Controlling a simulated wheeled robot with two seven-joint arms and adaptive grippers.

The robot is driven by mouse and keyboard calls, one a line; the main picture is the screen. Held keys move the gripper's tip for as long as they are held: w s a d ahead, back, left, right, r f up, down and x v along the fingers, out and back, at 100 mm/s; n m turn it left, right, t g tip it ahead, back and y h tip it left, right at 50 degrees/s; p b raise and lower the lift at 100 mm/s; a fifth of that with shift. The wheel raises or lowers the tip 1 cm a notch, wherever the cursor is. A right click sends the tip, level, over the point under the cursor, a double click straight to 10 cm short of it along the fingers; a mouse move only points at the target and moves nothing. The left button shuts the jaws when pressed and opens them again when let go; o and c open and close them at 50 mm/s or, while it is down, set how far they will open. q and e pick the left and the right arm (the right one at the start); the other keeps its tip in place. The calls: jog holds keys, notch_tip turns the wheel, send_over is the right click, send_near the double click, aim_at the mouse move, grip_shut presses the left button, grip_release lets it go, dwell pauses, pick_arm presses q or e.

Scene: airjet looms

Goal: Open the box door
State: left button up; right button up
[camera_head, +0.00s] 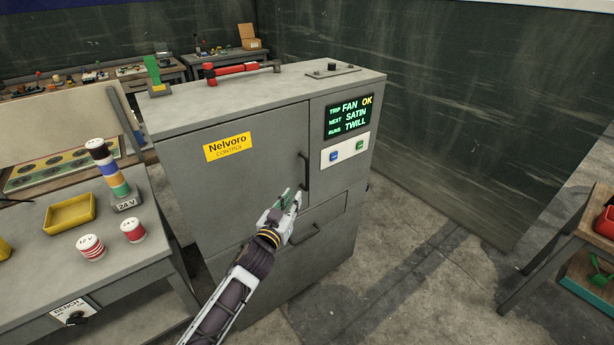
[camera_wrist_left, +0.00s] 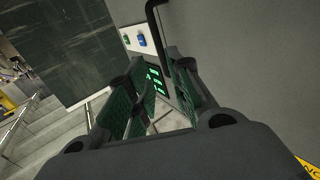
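The grey box is a cabinet whose front door (camera_head: 235,185) looks closed and carries a yellow "Nelvoro Control" label (camera_head: 228,147). A dark vertical bar handle (camera_head: 305,172) is on the door's right side. My left gripper (camera_head: 290,197) is just left of and below the handle's lower part. In the left wrist view the handle (camera_wrist_left: 153,28) comes down from the top toward the fingertips. My left gripper (camera_wrist_left: 158,88) is open there, its green-padded fingers apart. I cannot tell whether the handle's lower end is between them. My right gripper is not in view.
A lit display (camera_head: 347,116) and buttons (camera_head: 346,150) are right of the door. A red tool (camera_head: 235,70) lies on top.

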pick_arm(q)
send_near(306, 176)
jog(key=shift+w, duration=1.3)
jog(key=shift+w+d, duration=0.85)
jog(key=shift+w, duration=0.15)
jog(key=shift+x, duration=1.1)
jog(key=shift+w+d, duration=0.25)
jog(key=shift+w, duration=0.4)
jog(key=shift+x, duration=0.8)
jog(key=shift+w, duration=0.15)
jog(key=shift+w+d, duration=0.1)
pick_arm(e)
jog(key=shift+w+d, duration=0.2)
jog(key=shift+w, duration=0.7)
